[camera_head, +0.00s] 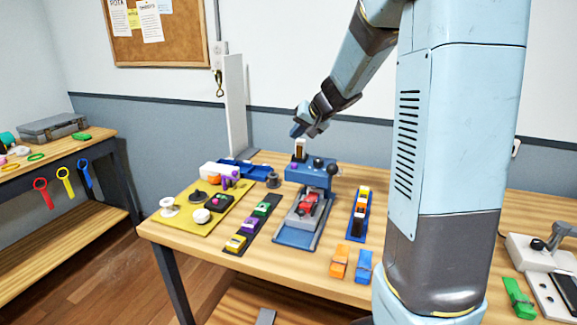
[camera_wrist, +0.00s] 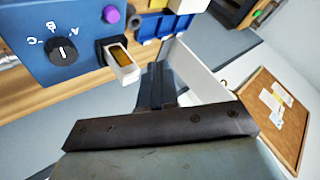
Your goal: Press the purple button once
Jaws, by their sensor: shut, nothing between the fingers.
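A round purple button (camera_wrist: 112,14) sits on the face of a blue box near the top of the wrist view. In the head view it looks to be the small purple spot (camera_head: 294,167) at the left of the blue box's front. My gripper (camera_head: 298,131) is shut and empty, in the air above the blue box. In the wrist view the closed fingers (camera_wrist: 156,72) point up the picture, below and right of the purple button and apart from it.
The blue box (camera_head: 309,173) also bears a black dial (camera_wrist: 62,52) and a white-framed part (camera_wrist: 122,65) sticking out near my fingers. A black strip (camera_head: 240,238) with coloured blocks and a yellow board (camera_head: 180,222) lie left. A white upright panel (camera_head: 236,105) stands behind.

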